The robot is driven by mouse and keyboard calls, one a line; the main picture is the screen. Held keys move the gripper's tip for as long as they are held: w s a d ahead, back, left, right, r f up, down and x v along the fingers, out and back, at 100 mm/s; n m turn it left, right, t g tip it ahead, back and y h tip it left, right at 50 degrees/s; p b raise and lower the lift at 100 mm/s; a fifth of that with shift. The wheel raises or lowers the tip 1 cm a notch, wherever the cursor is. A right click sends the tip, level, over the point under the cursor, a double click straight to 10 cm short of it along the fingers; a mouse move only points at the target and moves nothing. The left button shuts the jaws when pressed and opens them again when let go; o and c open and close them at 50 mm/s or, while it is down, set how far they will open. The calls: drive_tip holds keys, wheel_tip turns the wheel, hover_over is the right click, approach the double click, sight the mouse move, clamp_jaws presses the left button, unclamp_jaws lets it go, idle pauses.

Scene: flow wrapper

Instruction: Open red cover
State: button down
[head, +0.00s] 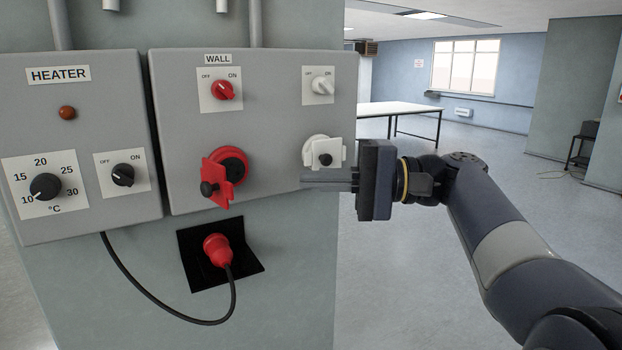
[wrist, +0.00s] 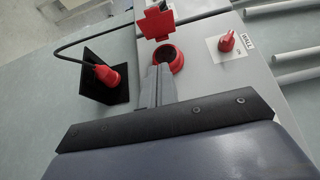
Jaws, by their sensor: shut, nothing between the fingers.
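The red cover (head: 216,180) with a black knob is on the red round socket (head: 238,160) of the wall box. In the wrist view, the cover (wrist: 157,23) stands out to one side of the socket (wrist: 177,60), whose dark face shows, so it looks swung at least partly open. My gripper (head: 304,183) is shut and empty, to the right of the cover and apart from it in the head view. In the wrist view, its fingers (wrist: 160,70) point toward the socket. Their distance from the box is hard to tell.
A white covered socket (head: 337,152) is just above my fingers. A red switch (head: 223,90) and a white switch (head: 320,86) sit higher. A red plug (head: 216,250) with a black cable is below. The heater box (head: 80,100) is at left. Open floor lies right.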

sight(229, 194)
drive_tip(key=s+a+p, duration=0.1)
drive_tip(key=s+a, duration=0.2)
drive_tip(key=a, duration=0.6)
drive_tip(key=shift+a+p, duration=0.3)
drive_tip(key=shift+p, duration=0.1)
drive_tip(key=m+t+b, duration=0.1)
drive_tip(key=s+a+m+t+b, duration=0.1)
drive_tip(key=t, duration=0.1)
drive_tip(key=s+m+t+b, duration=0.1)
drive_tip(key=t, duration=0.1)
drive_tip(key=shift+a+f+h+b, duration=0.15)
drive_tip(key=shift+h+b, duration=0.15)
drive_tip(key=shift+b, duration=0.05)
drive_tip(key=shift+s+a+b, duration=0.85)
drive_tip(key=shift+a+b, duration=0.15)
drive_tip(key=shift+a, duration=0.1)
